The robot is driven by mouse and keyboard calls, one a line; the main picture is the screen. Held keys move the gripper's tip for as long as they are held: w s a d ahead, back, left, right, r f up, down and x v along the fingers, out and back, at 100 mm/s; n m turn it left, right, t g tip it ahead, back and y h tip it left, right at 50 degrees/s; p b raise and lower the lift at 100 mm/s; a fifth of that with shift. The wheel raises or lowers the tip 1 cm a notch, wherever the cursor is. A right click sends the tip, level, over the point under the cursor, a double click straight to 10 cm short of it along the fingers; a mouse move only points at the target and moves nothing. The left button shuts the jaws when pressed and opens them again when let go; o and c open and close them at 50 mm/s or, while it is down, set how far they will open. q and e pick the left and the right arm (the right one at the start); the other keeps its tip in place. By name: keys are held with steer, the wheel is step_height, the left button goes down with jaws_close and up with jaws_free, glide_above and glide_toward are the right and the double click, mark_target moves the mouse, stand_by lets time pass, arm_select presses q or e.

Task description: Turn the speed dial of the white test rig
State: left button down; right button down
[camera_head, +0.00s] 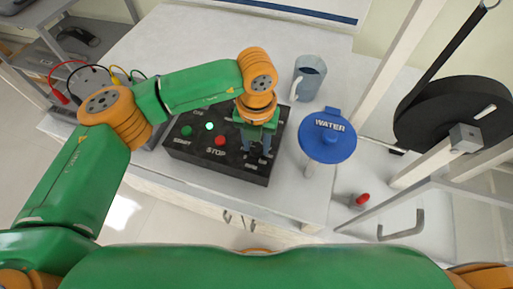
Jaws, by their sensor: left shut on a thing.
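The white test rig (398,62) is a frame of white bars at the right, with a large black wheel (455,115). A black control box (200,152) lies on the white counter, with a green START button (186,131), a lit green lamp (210,126) and a red STOP button (220,140). My left gripper (257,154) points down at the right part of the box. Its fingers are shut on what appears to be the speed dial, which they hide. The dial's setting cannot be read. My right gripper is out of view.
A grey-blue jug (308,77) stands behind the box. A blue disc marked WATER (328,136) stands close to its right. A red knob (361,199) sits on the rig's lower right. A grey device with coloured leads (78,80) is at the left. The back-left counter is clear.

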arm_select(q)
steer(key=m+b, duration=0.4)
steer(key=m, duration=0.1)
steer(key=shift+w+f+m, duration=0.1)
steer(key=shift+f+m, duration=0.1)
steer(key=shift+m, duration=0.1)
steer(key=m+b, duration=0.2)
steer(key=shift+r+m, duration=0.1)
steer(key=shift+m, duration=0.2)
steer(key=m+b, duration=0.1)
steer(key=m, duration=0.2)
steer(key=shift+m, duration=0.3)
steer(key=m, duration=0.3)
steer(key=shift+r+m+b, duration=0.1)
steer(key=shift+m+b, duration=0.2)
steer(key=shift+b, duration=0.1)
steer(key=m, duration=0.3)
steer(key=shift+m, duration=0.4)
steer(key=m, duration=0.4)
steer(key=shift+m, duration=2.4)
steer(key=shift+c, duration=2.3)
jaws_free()
